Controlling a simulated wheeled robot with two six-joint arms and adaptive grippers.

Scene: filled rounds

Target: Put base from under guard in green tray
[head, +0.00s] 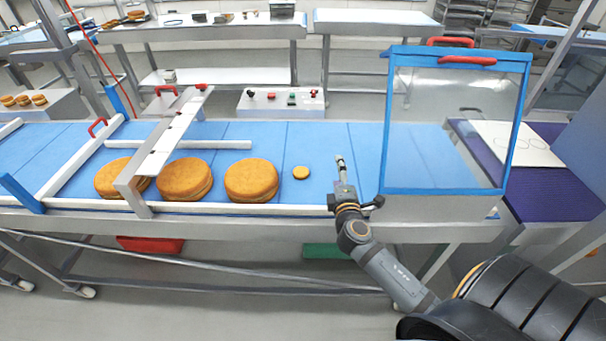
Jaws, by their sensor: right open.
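Three large round golden-brown cakes, which look like the bases, lie in a row on the blue belt: a left one (112,179), a middle one (184,181) and a right one (251,181). A white bar spans the belt over the left and middle ones. A much smaller round (301,173) lies to their right. A clear guard with a blue frame (384,130) and red handles stands over the belt's right end; I see no round through it. The green tray (322,251) is low beneath the belt, partly hidden. My right gripper (340,160) is open and empty, left of the guard. My left gripper is out of view.
A red tray (150,244) sits low beneath the belt at left. The white bar (175,132) and white rails limit room over the belt. A control box (281,101) stands behind. A purple surface (545,190) with a white sheet lies at right.

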